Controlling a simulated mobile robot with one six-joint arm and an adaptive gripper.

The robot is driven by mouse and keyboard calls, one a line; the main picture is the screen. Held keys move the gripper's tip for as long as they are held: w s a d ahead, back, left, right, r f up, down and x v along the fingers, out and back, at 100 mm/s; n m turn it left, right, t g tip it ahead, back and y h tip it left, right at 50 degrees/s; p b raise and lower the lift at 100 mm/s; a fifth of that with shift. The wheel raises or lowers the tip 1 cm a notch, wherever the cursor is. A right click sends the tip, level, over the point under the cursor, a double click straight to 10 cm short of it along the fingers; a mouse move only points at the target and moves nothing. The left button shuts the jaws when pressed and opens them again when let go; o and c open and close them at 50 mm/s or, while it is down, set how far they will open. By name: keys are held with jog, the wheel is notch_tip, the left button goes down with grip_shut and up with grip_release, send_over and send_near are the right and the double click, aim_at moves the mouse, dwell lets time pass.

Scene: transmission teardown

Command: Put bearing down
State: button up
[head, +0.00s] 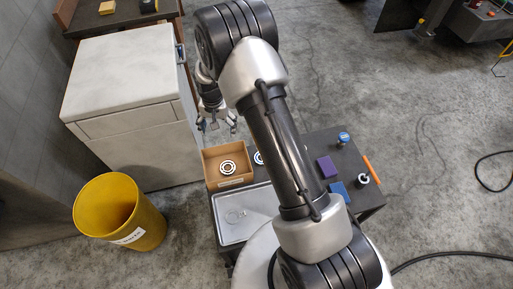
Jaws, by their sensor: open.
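A bearing (227,168), a pale ring with a dark centre, lies in an open cardboard box (209,177) on the dark work table. A second ring-shaped part (258,157) lies just right of the box, partly hidden behind my arm; I cannot tell whether it is a bearing. My gripper (217,124) is above and behind the box, in front of the white cabinet. Its fingers are apart and I see nothing between them. It does not touch the bearing in the box.
A metal tray (250,230) with a faint round part sits in front of the box. Right of my arm are a purple block (327,166), a blue block (339,190), a blue-topped jar (343,138), a dark ring-like part (363,180) and an orange stick (371,169). A yellow bin (105,207) stands left.

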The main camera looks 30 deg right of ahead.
jog(key=s+r+n+t, duration=0.1)
jog(key=s+r, duration=0.4)
jog(key=r, duration=0.7)
jog(key=s+r+n+t, duration=0.15)
jog(key=s+r, duration=0.45)
jog(key=r, duration=0.7)
jog(key=s+r+n, duration=0.2)
jog(key=s+r, duration=0.1)
jog(key=s, duration=0.8)
jog(key=s+r+n+t, duration=0.1)
jog(key=s+r, duration=0.3)
jog(key=s, duration=0.7)
jog(key=shift+s+n, duration=0.15)
jog(key=shift+n, duration=0.3)
jog(key=shift+d+r, duration=0.1)
